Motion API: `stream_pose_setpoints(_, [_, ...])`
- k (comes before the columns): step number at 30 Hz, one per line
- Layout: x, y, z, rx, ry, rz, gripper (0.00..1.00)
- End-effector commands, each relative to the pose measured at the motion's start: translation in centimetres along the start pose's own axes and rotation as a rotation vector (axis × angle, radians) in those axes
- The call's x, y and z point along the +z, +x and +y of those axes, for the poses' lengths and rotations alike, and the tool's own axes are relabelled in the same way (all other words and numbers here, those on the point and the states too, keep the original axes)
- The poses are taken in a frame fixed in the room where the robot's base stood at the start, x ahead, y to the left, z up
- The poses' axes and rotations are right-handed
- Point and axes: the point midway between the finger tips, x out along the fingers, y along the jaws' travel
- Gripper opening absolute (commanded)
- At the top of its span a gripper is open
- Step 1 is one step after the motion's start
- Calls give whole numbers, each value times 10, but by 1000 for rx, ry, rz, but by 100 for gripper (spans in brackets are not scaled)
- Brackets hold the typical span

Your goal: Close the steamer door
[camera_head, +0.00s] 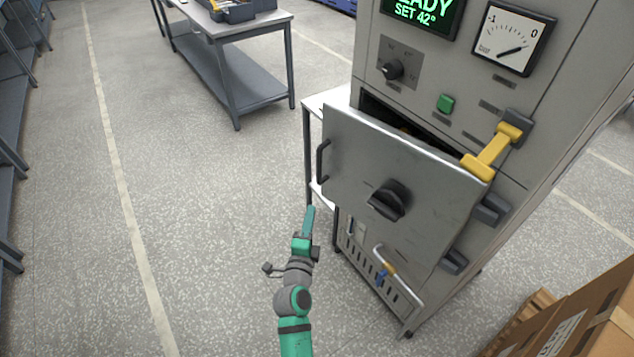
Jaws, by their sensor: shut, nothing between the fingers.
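The steamer (470,90) is a grey cabinet on the right. Its grey metal door (350,150) stands ajar, and a dark gap shows above its top edge. The door has a black bar handle (322,160) at its left edge and a black knob (387,200) at its middle. A yellow-handled lever (493,152) is at the door's upper right corner. My gripper (310,212) is green, shut and empty, pointing up in the picture. It appears below and left of the door handle, apart from it in the picture; the depth between them is hard to judge.
Cardboard boxes (575,318) are at lower right. A workbench (215,50) stands at the back. The floor to the left is clear.

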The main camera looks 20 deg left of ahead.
Motion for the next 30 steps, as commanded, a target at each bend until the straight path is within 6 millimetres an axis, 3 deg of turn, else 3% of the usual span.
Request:
stream_pose_setpoints(5, [0,20,0,0,4,1,0])
stream_pose_setpoints(21, [-1,113,0,0,3,1,0])
stream_pose_setpoints(30, [-3,136,0,0,2,4,0])
